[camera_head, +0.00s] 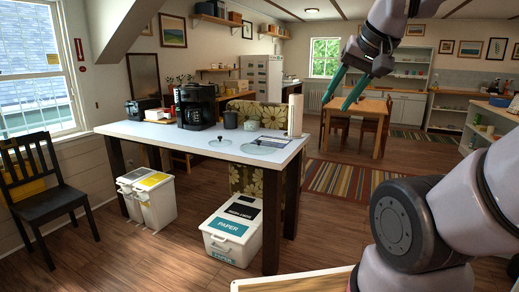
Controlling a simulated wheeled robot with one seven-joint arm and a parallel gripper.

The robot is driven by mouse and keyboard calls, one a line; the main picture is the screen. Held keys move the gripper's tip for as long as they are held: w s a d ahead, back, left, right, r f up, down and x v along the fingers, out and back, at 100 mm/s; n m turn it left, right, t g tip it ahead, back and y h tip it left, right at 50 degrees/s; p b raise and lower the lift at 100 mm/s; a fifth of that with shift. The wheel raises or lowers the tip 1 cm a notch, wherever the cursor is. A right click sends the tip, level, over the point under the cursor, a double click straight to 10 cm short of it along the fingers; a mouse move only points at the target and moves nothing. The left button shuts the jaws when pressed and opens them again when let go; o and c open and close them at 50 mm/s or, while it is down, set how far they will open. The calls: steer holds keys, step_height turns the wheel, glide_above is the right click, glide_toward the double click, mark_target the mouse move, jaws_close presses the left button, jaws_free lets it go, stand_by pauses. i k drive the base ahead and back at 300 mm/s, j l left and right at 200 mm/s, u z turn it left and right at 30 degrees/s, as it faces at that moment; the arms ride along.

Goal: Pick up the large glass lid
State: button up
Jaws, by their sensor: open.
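Two glass lids lie on the white table (150,132). The large glass lid (259,148) is nearer the table's right end, clear and flat with a small knob on top. The smaller glass lid (220,142) lies just left of it. My gripper (335,105) has teal fingers spread apart with nothing between them. It hangs in the air, to the right of and above the large lid in the picture, well apart from it.
A recycling bin (232,228) stands under the table. The table's front left is clear.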

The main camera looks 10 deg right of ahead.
mark_target(258, 148)
steer(key=i+j+u, duration=0.1)
steer(key=u, duration=0.9)
steer(key=k+u, duration=0.1)
steer(key=u, duration=2.15)
steer(key=l+z, duration=0.1)
steer(key=z, duration=1)
steer(key=i+l+z, duration=0.15)
steer(key=l+z, duration=0.3)
steer(key=i+l+z, duration=0.15)
steer(key=l+z, duration=0.25)
steer(key=i+l+z, duration=0.2)
steer(key=z, duration=0.25)
steer(key=i+l+z, duration=0.1)
steer(key=i+l, duration=0.25)
steer(key=i, duration=0.2)
steer(key=i+l+z, duration=0.15)
steer(key=i+l, duration=0.15)
steer(key=i, duration=0.2)
